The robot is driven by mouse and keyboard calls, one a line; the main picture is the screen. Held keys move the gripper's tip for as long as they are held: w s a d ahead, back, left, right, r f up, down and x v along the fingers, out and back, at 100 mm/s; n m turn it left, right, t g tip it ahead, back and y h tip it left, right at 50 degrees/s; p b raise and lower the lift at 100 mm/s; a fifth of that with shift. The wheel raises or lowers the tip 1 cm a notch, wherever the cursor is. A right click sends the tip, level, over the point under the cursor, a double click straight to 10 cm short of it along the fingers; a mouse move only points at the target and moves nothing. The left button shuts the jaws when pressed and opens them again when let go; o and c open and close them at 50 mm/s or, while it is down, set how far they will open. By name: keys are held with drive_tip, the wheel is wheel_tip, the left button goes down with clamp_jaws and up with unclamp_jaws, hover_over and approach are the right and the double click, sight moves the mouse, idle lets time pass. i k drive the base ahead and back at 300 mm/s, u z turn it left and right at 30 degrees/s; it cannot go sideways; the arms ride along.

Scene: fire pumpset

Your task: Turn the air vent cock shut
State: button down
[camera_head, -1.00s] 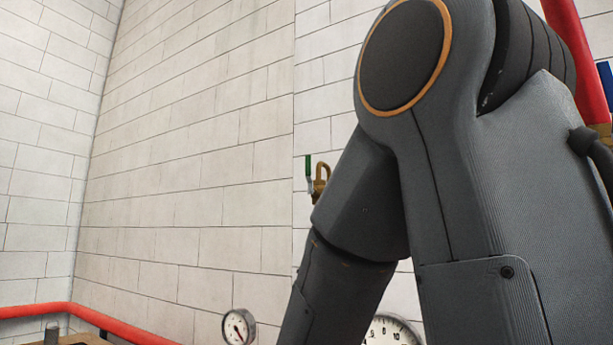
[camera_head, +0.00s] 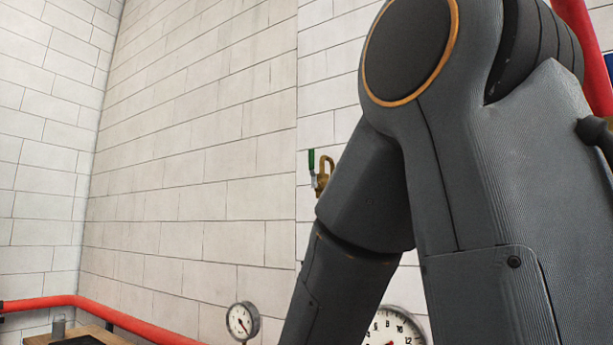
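A brass cock (camera_head: 323,181) with a green-gripped lever (camera_head: 311,160) shows just left of my arm, against the white wall. The lever stands upright. Part of the cock and what lies below it are hidden behind my arm. From this view I cannot tell for certain that it is the air vent cock. My gripper is out of view; my arm runs down past the bottom edge.
A small round gauge (camera_head: 242,321) and a larger dial (camera_head: 394,328) stand at the bottom. A red pipe (camera_head: 110,316) runs along the lower left, near a wooden surface (camera_head: 101,333). Another red pipe (camera_head: 590,60) rises at the right.

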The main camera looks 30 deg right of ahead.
sight(312, 152)
drive_tip(key=k, duration=1.3)
drive_tip(key=z, duration=0.65)
drive_tip(key=i, duration=1.2)
drive_tip(key=u, duration=0.5)
